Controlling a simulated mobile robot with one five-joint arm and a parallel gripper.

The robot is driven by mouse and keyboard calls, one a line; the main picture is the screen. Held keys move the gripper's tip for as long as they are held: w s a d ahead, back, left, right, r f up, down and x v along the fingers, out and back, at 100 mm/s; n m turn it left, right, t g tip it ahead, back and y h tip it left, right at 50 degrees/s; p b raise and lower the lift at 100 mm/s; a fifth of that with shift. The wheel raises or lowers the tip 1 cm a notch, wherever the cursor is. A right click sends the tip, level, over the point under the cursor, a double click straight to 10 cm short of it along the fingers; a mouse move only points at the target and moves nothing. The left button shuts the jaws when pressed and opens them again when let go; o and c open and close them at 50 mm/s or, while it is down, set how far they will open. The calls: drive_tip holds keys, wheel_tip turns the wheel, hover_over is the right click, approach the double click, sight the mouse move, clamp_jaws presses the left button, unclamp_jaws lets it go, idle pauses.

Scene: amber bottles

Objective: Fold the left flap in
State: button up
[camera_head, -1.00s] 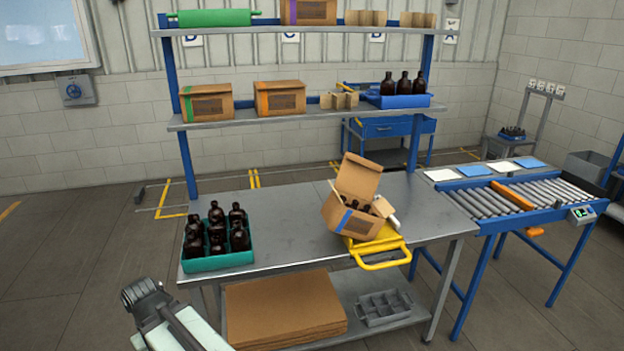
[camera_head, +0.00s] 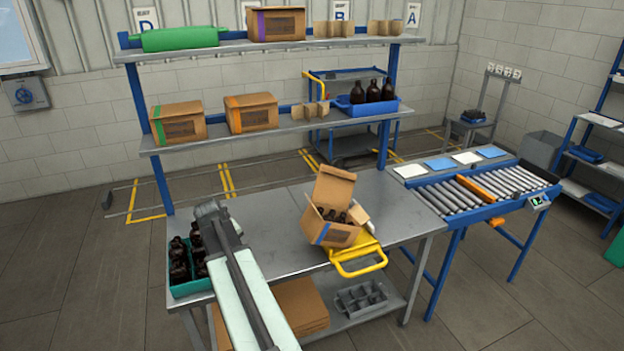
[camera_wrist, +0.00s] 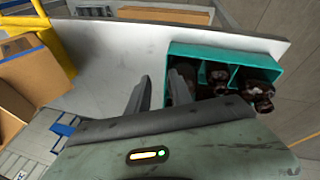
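An open cardboard box (camera_head: 325,233) with a blue stripe sits tilted on a yellow-handled stand (camera_head: 355,262) on the bench. Dark bottles (camera_head: 340,216) are inside it. A large flap (camera_head: 332,189) stands up at its back, and a smaller flap sticks out at its right. I cannot clearly make out the left flap. The box also shows at the left edge of the wrist view (camera_wrist: 38,72). My gripper (camera_wrist: 160,77) is open and empty, with a gap between its fingers. It is left of the box, near the teal crate, and not touching the box.
The teal crate (camera_head: 190,288) of brown bottles stands at the bench's left end, partly hidden by my arm. Shelves (camera_head: 280,128) with boxes and a blue bottle tray rise behind the bench. A roller conveyor (camera_head: 480,194) adjoins the right. The bench middle is clear.

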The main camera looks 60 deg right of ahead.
drive_tip(key=s+d+r+m+h+p, duration=0.15)
drive_tip(key=s+d+r, duration=0.25)
drive_tip(key=d, duration=0.5)
drive_tip(key=s+d+r+g+h+p, duration=0.15)
drive_tip(key=s+d+r, duration=0.25)
drive_tip(key=d, duration=0.4)
drive_tip(key=s+d+r+m+t+p, duration=0.1)
drive_tip(key=s+d+r+p, duration=0.15)
drive_tip(key=s+d, duration=0.45)
drive_tip(key=shift+g, duration=0.25)
drive_tip(key=w+d+f+b, duration=0.1)
drive_tip(key=d+b, duration=0.1)
drive_tip(key=w+d+f+b, duration=0.1)
drive_tip(key=d+f+b, duration=0.1)
drive_tip(key=w+d+f+b, duration=0.1)
drive_tip(key=d+f+b, duration=0.1)
drive_tip(key=shift+f, duration=0.25)
drive_tip(key=shift+r, duration=0.15)
drive_tip(key=shift+c, duration=0.4)
clamp_jaws()
